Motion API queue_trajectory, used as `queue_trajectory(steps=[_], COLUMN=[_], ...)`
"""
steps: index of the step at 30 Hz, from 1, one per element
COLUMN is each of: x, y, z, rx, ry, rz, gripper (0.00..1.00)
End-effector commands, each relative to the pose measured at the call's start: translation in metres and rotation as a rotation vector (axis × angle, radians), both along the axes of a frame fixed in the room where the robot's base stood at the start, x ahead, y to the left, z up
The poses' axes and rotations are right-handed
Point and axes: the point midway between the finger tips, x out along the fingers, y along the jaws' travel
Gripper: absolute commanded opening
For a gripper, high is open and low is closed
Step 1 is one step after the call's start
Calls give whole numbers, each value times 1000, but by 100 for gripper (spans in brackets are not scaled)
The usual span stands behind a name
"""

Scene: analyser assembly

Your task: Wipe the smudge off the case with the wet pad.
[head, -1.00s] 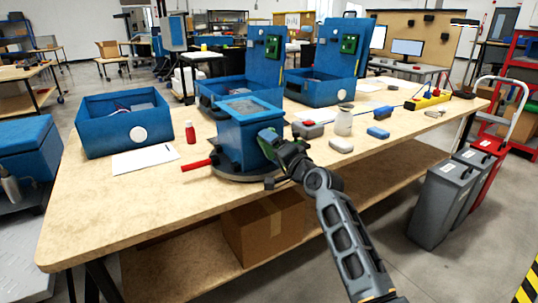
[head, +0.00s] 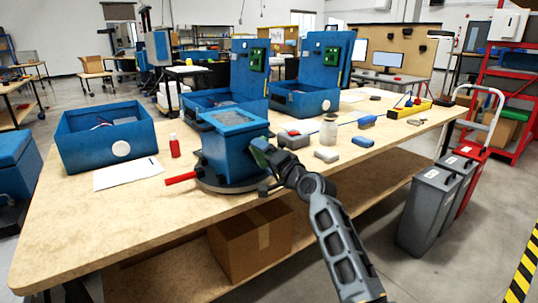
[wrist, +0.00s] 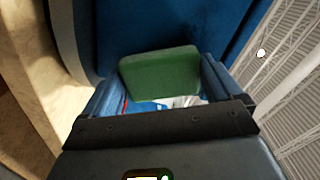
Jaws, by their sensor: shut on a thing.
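The blue case (head: 222,150) with a framed top stands on a round turntable (head: 206,184) near the table's front edge. My gripper (head: 262,154) is at the case's right side, shut on the green pad (wrist: 160,73). In the wrist view the pad sits between the two fingers, close against the blue case wall (wrist: 125,28); I cannot tell whether it is pressed on it. A faint dark patch (wrist: 205,20) shows on the wall above the pad; I cannot tell if it is the smudge. The pad hides the wall behind it.
A red handle (head: 181,178) sticks out left of the turntable. A red bottle (head: 174,146), a paper sheet (head: 128,173) and a blue open box (head: 105,137) are to the left. A grey box (head: 292,140), a jar (head: 328,131) and small blocks stand right. The table's front left is bare.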

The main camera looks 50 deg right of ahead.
Motion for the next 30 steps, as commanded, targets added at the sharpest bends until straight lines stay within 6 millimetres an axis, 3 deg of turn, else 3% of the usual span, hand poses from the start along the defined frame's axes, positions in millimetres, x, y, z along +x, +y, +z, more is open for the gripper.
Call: queue_trajectory(steps=[6, 30], x=[6, 14], y=[20, 56], z=[2, 1], rx=[1, 1], ry=[0, 0], rz=[9, 4], gripper=[68, 68])
